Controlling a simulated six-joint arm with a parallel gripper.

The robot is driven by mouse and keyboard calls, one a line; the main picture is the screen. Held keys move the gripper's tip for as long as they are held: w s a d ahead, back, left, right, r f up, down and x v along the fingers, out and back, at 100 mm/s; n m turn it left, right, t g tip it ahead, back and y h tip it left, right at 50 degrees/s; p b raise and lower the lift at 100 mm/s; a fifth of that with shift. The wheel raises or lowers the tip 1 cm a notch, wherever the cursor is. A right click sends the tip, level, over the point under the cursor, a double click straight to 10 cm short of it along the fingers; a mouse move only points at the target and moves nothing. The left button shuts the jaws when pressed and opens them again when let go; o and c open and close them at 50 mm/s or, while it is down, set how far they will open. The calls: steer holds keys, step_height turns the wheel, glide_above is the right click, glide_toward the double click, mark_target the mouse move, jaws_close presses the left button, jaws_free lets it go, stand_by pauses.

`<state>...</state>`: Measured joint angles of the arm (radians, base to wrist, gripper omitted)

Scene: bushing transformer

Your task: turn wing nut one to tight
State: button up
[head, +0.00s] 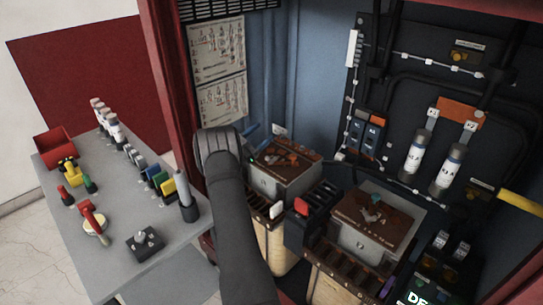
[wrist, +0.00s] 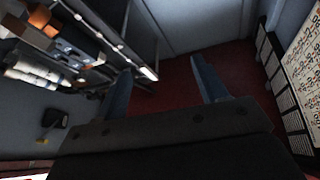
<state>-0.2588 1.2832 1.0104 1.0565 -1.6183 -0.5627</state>
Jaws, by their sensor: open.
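Two grey boxes with brown tops stand low in the cabinet in the head view. The left box (head: 284,181) has small orange and dark fittings (head: 292,159) on top, and the right box (head: 366,245) has a small grey-green fitting (head: 375,199). The fittings are too small to tell which is wing nut one. My gripper (wrist: 161,68) is open in the wrist view, with two blue-grey fingers apart and nothing between them. In the head view my arm hides most of it; a blue finger shows beside the arm's end, left of and above the left box.
A grey table (head: 145,255) at left holds a red bin (head: 54,148) and several tools and parts. White cylinders (head: 447,170) hang on the dark back panel (head: 397,88). Papers (head: 219,102) are on the left wall. A yellow bar (head: 519,203) juts in at right.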

mark_target(271, 159)
steer(key=s+f+n+t+y, duration=0.1)
steer(key=s+n+t+y, duration=0.1)
steer(key=n+y, duration=0.1)
steer(key=s+d+f+n+t+y, duration=0.1)
steer(key=s+n+t+y, duration=0.1)
steer(key=s+n+y, duration=0.1)
steer(key=s+d+f+n+t+y, duration=0.1)
steer(key=s+f+n+t+y, duration=0.1)
steer(key=n+t+y, duration=0.1)
steer(key=shift+s+d+f+y, duration=0.15)
steer(key=shift+d+y, duration=0.1)
steer(key=shift+y, duration=0.25)
steer(key=s+f+n+g+y, duration=0.2)
steer(key=s+f+n+y, duration=0.15)
steer(key=s+y, duration=0.55)
steer(key=w, duration=0.5)
steer(key=w+d+h, duration=0.1)
steer(key=w, duration=0.4)
steer(key=w+f+h, duration=0.1)
steer(key=w, duration=0.4)
steer(key=shift+w+d, duration=0.1)
steer(key=shift+d, duration=0.25)
steer(key=shift+c, duration=0.4)
steer(key=c, duration=0.9)
